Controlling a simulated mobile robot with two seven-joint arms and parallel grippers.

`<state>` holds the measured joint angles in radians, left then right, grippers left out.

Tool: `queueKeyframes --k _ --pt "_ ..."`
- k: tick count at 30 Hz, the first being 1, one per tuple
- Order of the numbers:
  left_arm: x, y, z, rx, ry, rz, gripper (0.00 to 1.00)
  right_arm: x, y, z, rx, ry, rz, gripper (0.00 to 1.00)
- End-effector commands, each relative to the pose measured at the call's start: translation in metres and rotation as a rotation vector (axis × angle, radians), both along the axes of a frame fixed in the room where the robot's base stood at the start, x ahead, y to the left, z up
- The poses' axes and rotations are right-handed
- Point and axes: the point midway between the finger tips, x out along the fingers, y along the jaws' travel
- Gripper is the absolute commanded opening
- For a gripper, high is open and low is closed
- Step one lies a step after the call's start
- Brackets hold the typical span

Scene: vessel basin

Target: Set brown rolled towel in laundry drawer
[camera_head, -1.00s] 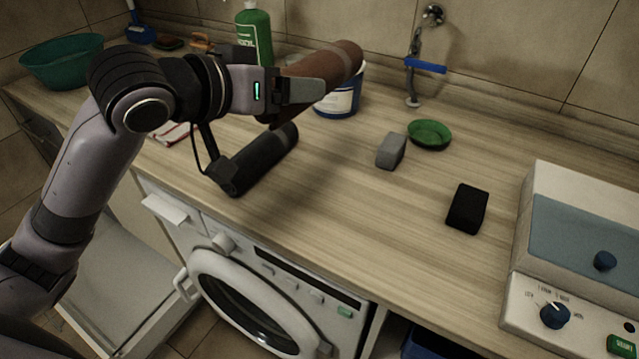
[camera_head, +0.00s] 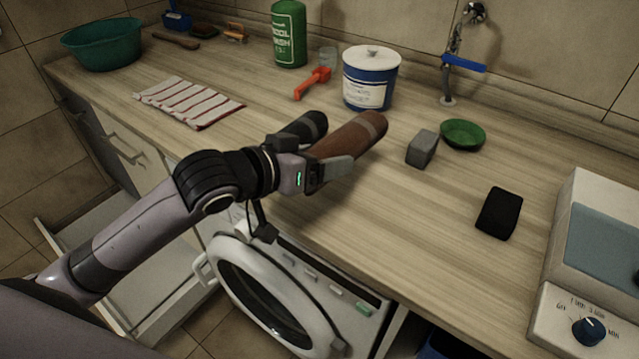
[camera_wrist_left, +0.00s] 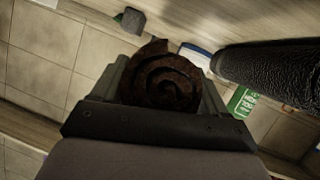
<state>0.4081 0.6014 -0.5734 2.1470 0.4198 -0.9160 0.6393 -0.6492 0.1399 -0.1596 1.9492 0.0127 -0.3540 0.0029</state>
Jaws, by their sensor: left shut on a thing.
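The brown rolled towel (camera_head: 349,137) is held in my left gripper (camera_head: 326,165), above the counter's front part and over the washer's edge. Its free end points to the right and back. In the left wrist view, the spiral end of the brown rolled towel (camera_wrist_left: 165,82) sits between the two fingers of my left gripper (camera_wrist_left: 158,90). An open pale drawer (camera_head: 165,292) is pulled out low at the left, beside the washing machine; my arm hides part of it. My right gripper is not in view.
A black roll (camera_head: 306,126) lies on the counter just behind the gripper. A striped cloth (camera_head: 188,101), blue tub (camera_head: 369,80), green bottle (camera_head: 289,35), grey block (camera_head: 421,149) and black block (camera_head: 498,213) stand or lie around. The washing machine (camera_head: 270,290) is below.

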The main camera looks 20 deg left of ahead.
Motion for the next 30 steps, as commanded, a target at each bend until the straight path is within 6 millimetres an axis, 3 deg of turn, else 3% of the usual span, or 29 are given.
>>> queueKeyframes --k 8,13,26,27,28,30 --pt "0.000 0.000 -0.031 0.002 0.003 0.001 0.41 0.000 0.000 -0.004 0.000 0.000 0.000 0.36" --pt "0.000 0.000 -0.047 0.000 0.001 0.001 0.41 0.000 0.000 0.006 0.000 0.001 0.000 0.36" --pt "0.000 0.000 -0.054 -0.001 -0.002 0.000 0.41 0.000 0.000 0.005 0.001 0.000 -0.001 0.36" --pt "0.000 0.000 -0.054 0.000 -0.001 0.000 0.87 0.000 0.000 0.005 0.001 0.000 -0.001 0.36" --pt "0.000 0.000 -0.054 0.000 -0.001 0.000 0.97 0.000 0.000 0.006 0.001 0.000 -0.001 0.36" --pt "0.000 0.000 -0.054 0.000 -0.001 0.000 1.00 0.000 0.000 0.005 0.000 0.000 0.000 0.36"
